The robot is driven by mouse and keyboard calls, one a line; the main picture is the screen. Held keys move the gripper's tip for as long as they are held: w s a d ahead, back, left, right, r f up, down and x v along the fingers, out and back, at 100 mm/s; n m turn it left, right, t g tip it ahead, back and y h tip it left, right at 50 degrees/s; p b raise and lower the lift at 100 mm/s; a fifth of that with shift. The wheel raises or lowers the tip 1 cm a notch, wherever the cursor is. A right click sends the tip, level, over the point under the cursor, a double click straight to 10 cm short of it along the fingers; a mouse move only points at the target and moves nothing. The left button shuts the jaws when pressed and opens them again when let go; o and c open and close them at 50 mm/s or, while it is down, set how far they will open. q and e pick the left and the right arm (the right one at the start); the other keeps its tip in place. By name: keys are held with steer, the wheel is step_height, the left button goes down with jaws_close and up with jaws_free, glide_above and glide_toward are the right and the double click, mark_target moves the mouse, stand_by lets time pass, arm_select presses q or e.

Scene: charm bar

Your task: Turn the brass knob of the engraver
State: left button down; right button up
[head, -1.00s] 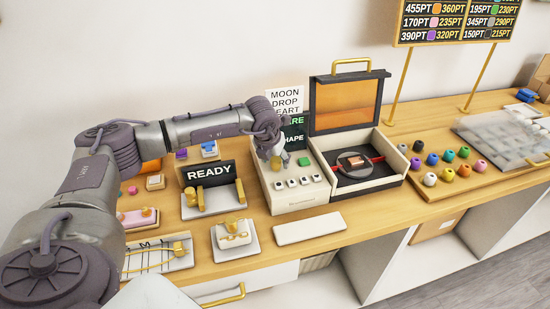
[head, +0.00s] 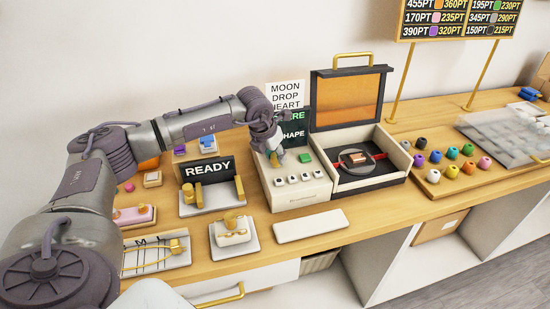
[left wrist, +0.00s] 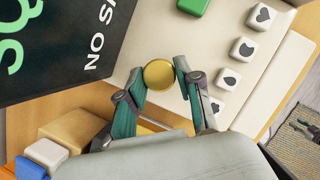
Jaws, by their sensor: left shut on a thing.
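The engraver (head: 296,199) is a cream console with a row of white shape buttons, a green button (head: 305,157) and a dark screen (head: 294,127) at its back. Its round brass knob (left wrist: 159,74) sits on the panel beside the screen. My left gripper (left wrist: 162,71) has one finger on each side of the knob and is shut on it. In the head view the left gripper (head: 276,158) reaches down from above and mostly hides the knob. My right gripper is not in view.
Right of the panel, an open-lidded bay (head: 368,170) holds a small copper-coloured piece. A READY stand (head: 207,172) and small trays lie left. A blank white plate (head: 310,226) lies in front. Coloured beads (head: 450,170) and a clear cover (head: 508,135) are at right.

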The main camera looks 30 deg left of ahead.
arm_select(q)
steer(key=c, duration=0.8)
jaws_free()
steer(key=v, duration=1.2)
steer(key=shift+r, duration=0.1)
steer(key=shift+d, duration=0.1)
